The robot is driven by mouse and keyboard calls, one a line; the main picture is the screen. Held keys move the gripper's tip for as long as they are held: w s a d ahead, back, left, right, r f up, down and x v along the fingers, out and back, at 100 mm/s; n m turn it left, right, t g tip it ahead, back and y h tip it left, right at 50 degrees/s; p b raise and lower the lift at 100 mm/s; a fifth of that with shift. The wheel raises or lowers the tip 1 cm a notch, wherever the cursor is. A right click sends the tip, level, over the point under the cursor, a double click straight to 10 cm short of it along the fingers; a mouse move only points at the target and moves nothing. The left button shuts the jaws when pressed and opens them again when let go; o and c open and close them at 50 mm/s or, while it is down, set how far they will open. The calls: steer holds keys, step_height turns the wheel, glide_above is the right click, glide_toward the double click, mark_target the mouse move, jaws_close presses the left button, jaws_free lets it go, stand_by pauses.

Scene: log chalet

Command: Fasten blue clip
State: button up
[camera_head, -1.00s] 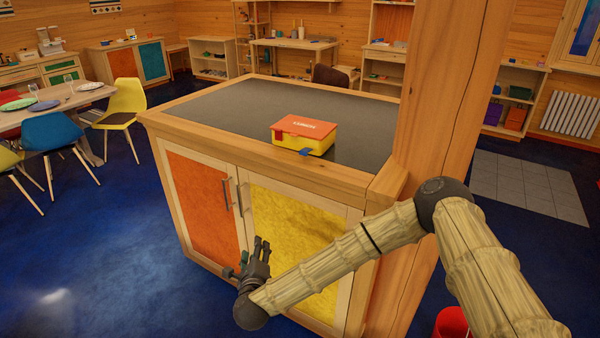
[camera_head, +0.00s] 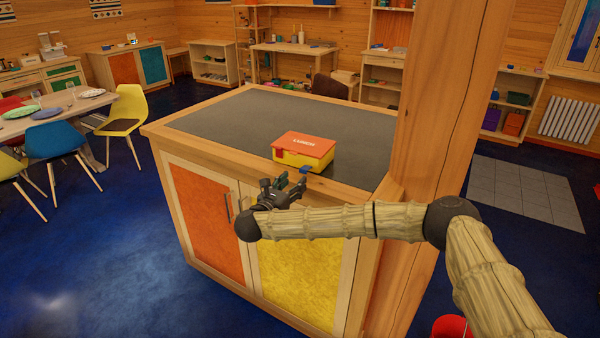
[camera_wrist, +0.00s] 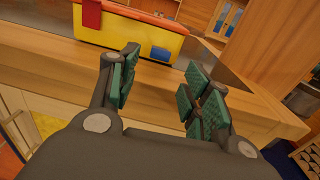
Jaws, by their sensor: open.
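A lunch box with an orange lid and yellow body (camera_head: 303,150) sits near the front edge of the dark cabinet top. Its blue clip (camera_head: 304,170) is on the front right and sticks outward. A red clip (camera_head: 279,153) lies flat against the front left. In the wrist view the yellow box (camera_wrist: 130,32) is at the top, with the red clip (camera_wrist: 92,14) at its left and the blue clip (camera_wrist: 160,54) low on its front. My gripper (camera_head: 284,183) is open and empty just in front of the cabinet edge, apart from the box. In the wrist view its green-padded fingers (camera_wrist: 160,85) are spread below the blue clip.
The cabinet's wooden rim (camera_head: 240,160) runs in front of the box. A thick wooden post (camera_head: 440,100) stands right of the box, near my arm. The dark top (camera_head: 225,115) left of the box is clear.

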mark_target(306, 169)
steer(key=shift+p+x, duration=0.9)
steer(key=shift+x, duration=1.65)
steer(key=c, duration=1)
